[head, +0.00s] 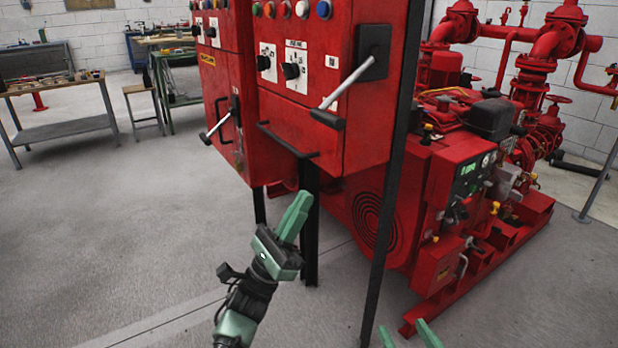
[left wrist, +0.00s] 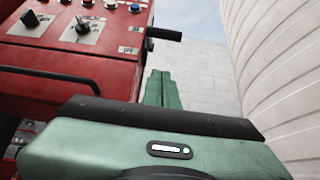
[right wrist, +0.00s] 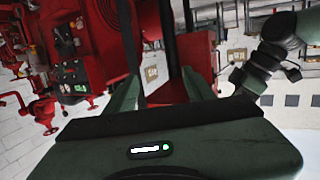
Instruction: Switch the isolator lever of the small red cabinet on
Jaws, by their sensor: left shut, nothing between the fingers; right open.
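Two red control cabinets hang side by side on black posts. The nearer cabinet (head: 360,140) has an isolator lever (head: 348,88), a pale rod slanting down-left from a black base to a black grip. The farther cabinet (head: 222,70) has a similar lever (head: 218,124), also slanting down-left. I cannot tell for certain which is the small one. My left gripper (head: 302,200) is shut and empty, below the nearer cabinet in the head view. In the left wrist view its fingers (left wrist: 160,85) are below a black grip (left wrist: 165,34). My right gripper (head: 407,335) is open and empty at the bottom edge.
A red pump set (head: 455,190) with pipes and a low base stands at the right. A black post (head: 392,170) rises between it and the nearer cabinet. Workbenches (head: 65,125) stand at the back left. The floor at left is clear.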

